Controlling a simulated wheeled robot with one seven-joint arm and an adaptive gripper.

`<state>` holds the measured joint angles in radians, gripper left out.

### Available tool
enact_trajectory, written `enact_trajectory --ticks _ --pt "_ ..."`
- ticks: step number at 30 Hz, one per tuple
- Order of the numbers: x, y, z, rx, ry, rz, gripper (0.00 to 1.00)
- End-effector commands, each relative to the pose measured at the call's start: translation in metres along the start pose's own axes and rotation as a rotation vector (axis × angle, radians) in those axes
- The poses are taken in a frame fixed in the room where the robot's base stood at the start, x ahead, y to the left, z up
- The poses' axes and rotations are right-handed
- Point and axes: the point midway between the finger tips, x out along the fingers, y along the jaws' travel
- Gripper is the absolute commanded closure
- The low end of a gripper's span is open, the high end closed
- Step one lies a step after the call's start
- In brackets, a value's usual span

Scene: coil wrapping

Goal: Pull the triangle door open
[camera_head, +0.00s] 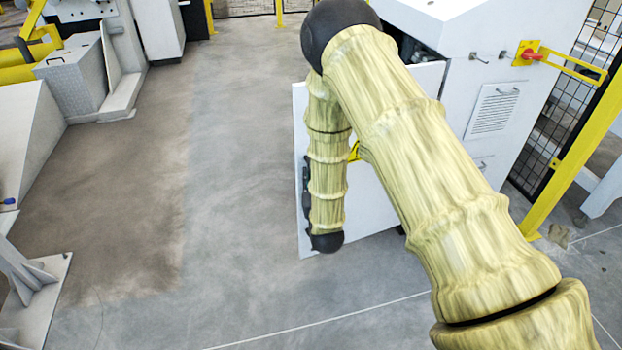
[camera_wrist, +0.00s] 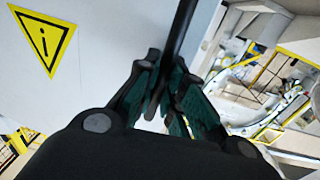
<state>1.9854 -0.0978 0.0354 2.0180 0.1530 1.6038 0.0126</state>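The white triangle door (camera_head: 375,205) stands out from the white cabinet, partly hidden behind my arm. A dark gap shows above its top edge, so it appears partly open. In the wrist view the door (camera_wrist: 100,50) fills the left side and bears a yellow triangle sign (camera_wrist: 45,40); a sliver of the sign (camera_head: 354,151) shows in the head view. A black bar-shaped handle (camera_wrist: 182,35) runs down between the green-padded fingers of my gripper (camera_wrist: 165,92), which look closed around it. In the head view my gripper is mostly hidden by my arm near the door's left edge.
The cabinet (camera_head: 475,90) stands at right, with a red and yellow switch (camera_head: 528,54). A yellow post (camera_head: 575,150) and black mesh fence stand beyond it. Bare grey floor (camera_head: 225,180) lies open left of the door. Grey and white machinery lines the far left.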

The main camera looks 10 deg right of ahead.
Motion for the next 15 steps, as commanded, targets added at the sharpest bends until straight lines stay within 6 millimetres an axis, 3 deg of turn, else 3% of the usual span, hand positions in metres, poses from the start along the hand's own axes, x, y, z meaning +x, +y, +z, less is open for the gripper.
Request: enact_trajectory --ticks 1,4,15 --pt "0.0011 0.0032 -0.0015 -0.002 0.004 0.005 0.86" --pt "0.0010 0.0024 -0.0013 -0.002 0.003 0.004 0.68" --pt "-0.0019 0.0008 -0.0001 -0.001 0.000 0.001 0.67"
